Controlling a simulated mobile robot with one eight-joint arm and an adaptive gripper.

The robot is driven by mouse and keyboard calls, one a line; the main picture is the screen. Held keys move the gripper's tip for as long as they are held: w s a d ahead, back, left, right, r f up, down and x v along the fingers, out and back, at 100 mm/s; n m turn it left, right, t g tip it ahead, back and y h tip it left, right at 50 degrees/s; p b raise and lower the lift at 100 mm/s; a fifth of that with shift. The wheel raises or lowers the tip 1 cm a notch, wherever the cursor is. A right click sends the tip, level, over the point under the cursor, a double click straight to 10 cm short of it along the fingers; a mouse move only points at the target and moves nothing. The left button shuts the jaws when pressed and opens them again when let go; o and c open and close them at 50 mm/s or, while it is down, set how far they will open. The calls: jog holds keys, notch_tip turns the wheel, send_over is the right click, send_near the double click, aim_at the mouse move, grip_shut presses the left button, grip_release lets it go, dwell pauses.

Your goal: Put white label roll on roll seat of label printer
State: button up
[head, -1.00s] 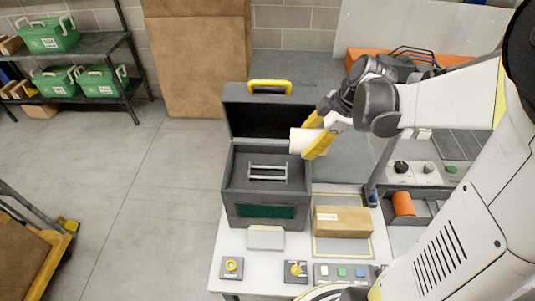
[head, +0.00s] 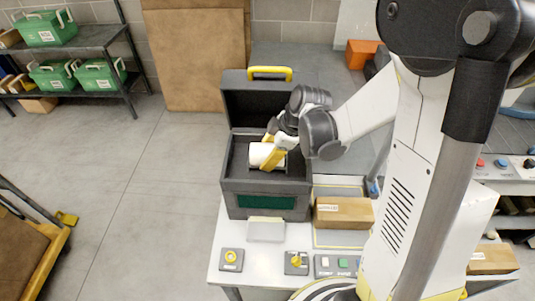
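The label printer (head: 266,200) is a dark grey box on the white table, with its lid raised and a yellow handle on top. The white label roll (head: 263,154) lies on its side over the printer's open interior. My gripper (head: 270,154) is shut on the roll, with yellow fingers around it. The roll seat inside the printer is mostly hidden behind the roll and gripper. I cannot tell whether the roll touches the seat.
A cardboard box (head: 343,212) sits right of the printer. Knobs and buttons (head: 296,260) line the table's front edge. A green-box shelf (head: 85,60) stands far left, and a yellow-edged cart (head: 50,262) is at lower left. The floor between is clear.

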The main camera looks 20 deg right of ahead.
jog(key=shift+f, duration=0.1)
jog(key=o, duration=1.4)
jog(key=shift+c, duration=0.2)
